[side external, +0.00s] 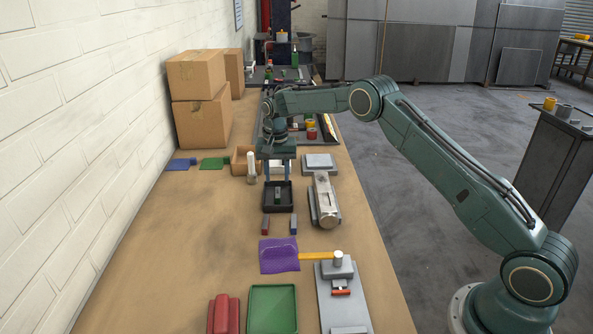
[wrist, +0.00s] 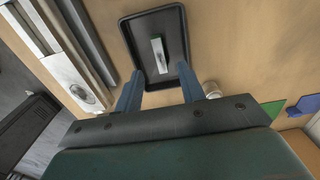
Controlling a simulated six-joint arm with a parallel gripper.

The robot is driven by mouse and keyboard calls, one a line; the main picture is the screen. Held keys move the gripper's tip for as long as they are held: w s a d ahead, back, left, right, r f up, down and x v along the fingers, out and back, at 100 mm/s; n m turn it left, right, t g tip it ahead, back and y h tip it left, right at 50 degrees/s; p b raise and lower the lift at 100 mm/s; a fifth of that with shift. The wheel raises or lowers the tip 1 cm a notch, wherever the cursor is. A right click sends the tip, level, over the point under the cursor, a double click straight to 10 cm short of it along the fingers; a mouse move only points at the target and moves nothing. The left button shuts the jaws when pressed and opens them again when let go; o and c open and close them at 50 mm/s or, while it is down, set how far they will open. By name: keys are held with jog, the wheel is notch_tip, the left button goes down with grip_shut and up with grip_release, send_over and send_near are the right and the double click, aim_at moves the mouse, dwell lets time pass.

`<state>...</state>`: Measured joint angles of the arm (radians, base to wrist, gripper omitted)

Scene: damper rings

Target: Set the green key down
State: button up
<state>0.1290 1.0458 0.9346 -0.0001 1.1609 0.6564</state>
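A small narrow block, which I take for the green key (side external: 278,194), is in the black tray (side external: 266,203). It looks grey-green in the side view and mostly silver in the wrist view (wrist: 158,53), so its colour is hard to tell. My gripper (side external: 278,180) points down over the tray. In the wrist view its two blue fingers (wrist: 160,72) are spread, with a clear gap on each side of the block. The block appears to lie on the tray floor, near and between the fingertips. The exact height of the fingertips is hard to tell.
A metal fixture (side external: 325,200) is close on the right, a white cylinder (side external: 252,168) on the left. Bench space on the left is clear.

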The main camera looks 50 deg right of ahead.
notch_tip(320, 180, up, 8)
jog(key=shift+r, duration=0.2)
jog(key=shift+c, duration=0.5)
grip_shut()
dwell(1.4)
